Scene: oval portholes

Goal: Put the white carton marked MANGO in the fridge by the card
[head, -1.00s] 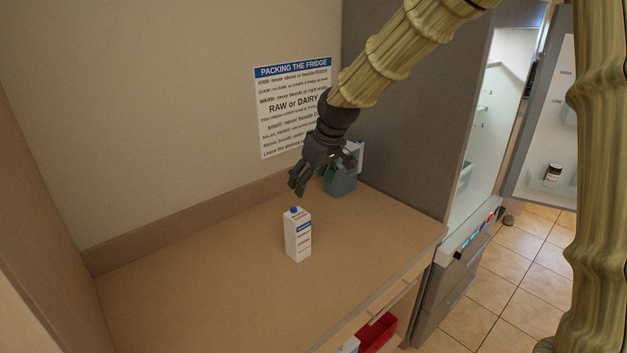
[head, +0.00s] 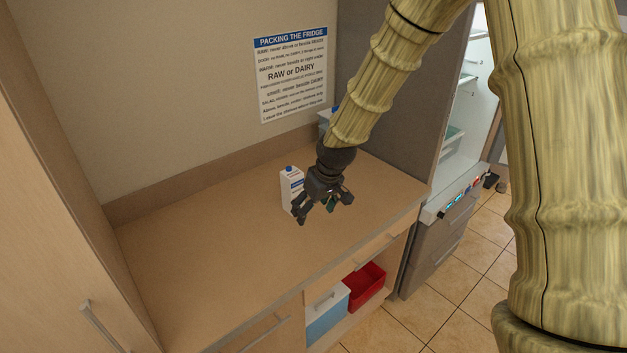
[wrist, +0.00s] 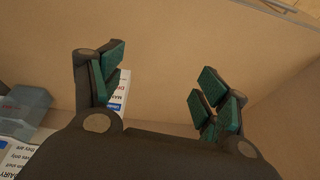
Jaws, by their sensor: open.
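The white carton (head: 288,186) with a blue cap and blue band stands upright on the counter, partly hidden behind my gripper. In the wrist view the carton (wrist: 123,90) shows in part beside the left finger; its marking cannot be read whole. My gripper (head: 322,209) is open and empty, pointing down in front of and to the right of the carton. In the wrist view its teal-padded fingers (wrist: 160,88) are wide apart. The card (head: 292,78), headed PACKING THE FRIDGE, hangs on the wall. The fridge (head: 462,120) stands open at the right, partly hidden by my arm.
A grey-blue container (wrist: 24,108) stands on the counter (head: 210,250) near the wall. A red bin (head: 366,287) and a blue-and-white box (head: 327,312) sit on the shelf below the counter. The left part of the counter is clear.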

